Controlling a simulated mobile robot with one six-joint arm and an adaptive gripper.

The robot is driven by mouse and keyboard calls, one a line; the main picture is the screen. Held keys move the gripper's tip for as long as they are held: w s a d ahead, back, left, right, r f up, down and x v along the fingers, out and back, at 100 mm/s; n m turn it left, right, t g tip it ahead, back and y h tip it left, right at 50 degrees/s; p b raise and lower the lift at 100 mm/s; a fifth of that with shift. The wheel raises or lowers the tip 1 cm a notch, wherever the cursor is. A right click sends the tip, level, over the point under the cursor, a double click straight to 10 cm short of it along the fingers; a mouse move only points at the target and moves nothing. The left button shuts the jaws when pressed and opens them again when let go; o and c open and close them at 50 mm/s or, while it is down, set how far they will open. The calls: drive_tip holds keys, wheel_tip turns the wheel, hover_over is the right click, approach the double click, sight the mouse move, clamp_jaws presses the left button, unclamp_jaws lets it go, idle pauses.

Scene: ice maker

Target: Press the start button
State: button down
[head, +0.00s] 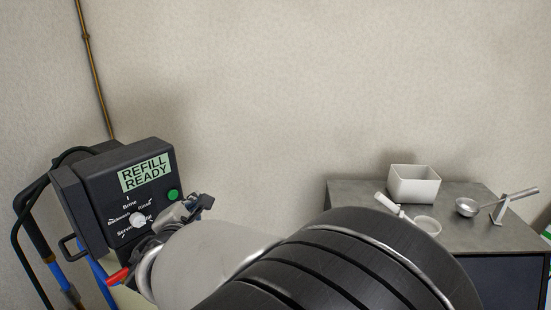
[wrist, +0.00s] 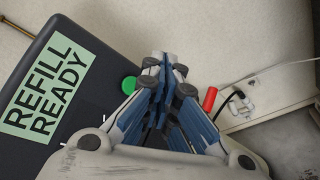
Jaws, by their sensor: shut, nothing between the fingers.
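The ice maker's dark control box (head: 98,185) stands at the left in the head view. Its display (head: 146,172) reads "REFILL READY". A round green button (head: 173,195) sits below the display's right end; it also shows in the wrist view (wrist: 129,84), just left of my fingertips. My gripper (head: 205,203) is shut and empty, with its tips close to the button's lower right in the head view. In the wrist view my gripper (wrist: 163,62) points past the button's right side. I cannot tell whether it touches the box.
A white dial (head: 138,220) with printed labels sits on the box, partly behind my gripper. A red handle (head: 119,277) and blue pipes are below. A grey table (head: 345,195) at the right holds a white bin (head: 414,184) and a metal scoop (head: 467,207).

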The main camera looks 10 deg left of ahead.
sight(173, 195)
drive_tip(key=shift+w+a, duration=0.35)
drive_tip(key=shift+a, duration=0.25)
drive_tip(key=shift+w+a, duration=0.3)
drive_tip(key=shift+a, duration=0.3)
drive_tip(key=shift+a+b, duration=0.1)
drive_tip(key=shift+b, duration=0.2)
idle(0.3)
drive_tip(key=shift+w+a, duration=0.2)
drive_tip(key=shift+a, duration=0.1)
drive_tip(key=shift+w+a, duration=0.25)
drive_tip(key=shift+a, duration=0.15)
idle(0.9)
drive_tip(key=shift+b, duration=0.3)
drive_tip(key=shift+s+d+b, duration=0.5)
drive_tip(key=shift+d+b, duration=0.3)
drive_tip(key=shift+b, duration=0.1)
